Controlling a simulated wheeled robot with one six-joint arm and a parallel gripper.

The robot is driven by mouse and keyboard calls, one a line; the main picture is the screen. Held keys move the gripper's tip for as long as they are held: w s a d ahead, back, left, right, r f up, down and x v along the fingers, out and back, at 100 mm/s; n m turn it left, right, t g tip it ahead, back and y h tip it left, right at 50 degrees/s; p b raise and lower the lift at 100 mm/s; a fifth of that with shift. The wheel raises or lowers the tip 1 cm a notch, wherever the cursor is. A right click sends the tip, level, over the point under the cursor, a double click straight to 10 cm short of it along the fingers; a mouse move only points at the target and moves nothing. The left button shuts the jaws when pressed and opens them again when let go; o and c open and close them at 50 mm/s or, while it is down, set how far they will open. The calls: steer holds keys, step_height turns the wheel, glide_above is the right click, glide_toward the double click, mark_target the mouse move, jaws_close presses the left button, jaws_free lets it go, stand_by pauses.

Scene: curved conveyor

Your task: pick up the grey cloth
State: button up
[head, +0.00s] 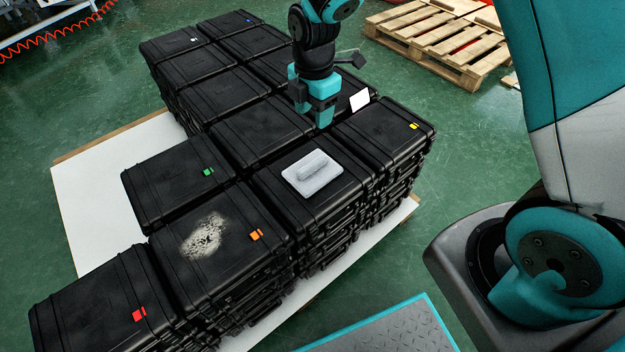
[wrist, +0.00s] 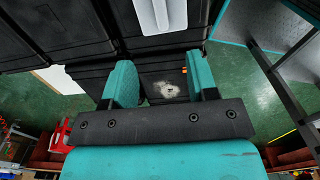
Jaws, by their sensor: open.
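The grey cloth (head: 312,174) looks like a pale, flat, rounded rectangle with a darker grey raised strip. It lies on a black case in the front right part of the stacks. In the wrist view a pale piece of it (wrist: 152,15) shows at the top edge, cut off by the frame. My gripper (head: 318,112) is above the stacks, behind the cloth and apart from it. In the wrist view its two teal fingers (wrist: 163,82) stand wide apart with nothing between them.
Black cases stand in stacks on a white-topped pallet (head: 85,205). A pale dusty patch (head: 203,237) marks the case with the orange tag (head: 256,235). A white card (head: 359,101) lies near my gripper. Wooden pallets (head: 440,40) lie on the green floor at the back right.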

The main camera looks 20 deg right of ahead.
steer(key=b, duration=0.2)
glide_toward(314, 162)
step_height(314, 162, down, 5)
steer(key=shift+s+f, duration=0.1)
step_height(314, 162, down, 5)
steer(key=shift+f+b, duration=0.1)
steer(key=shift+b, duration=0.65)
jaws_close()
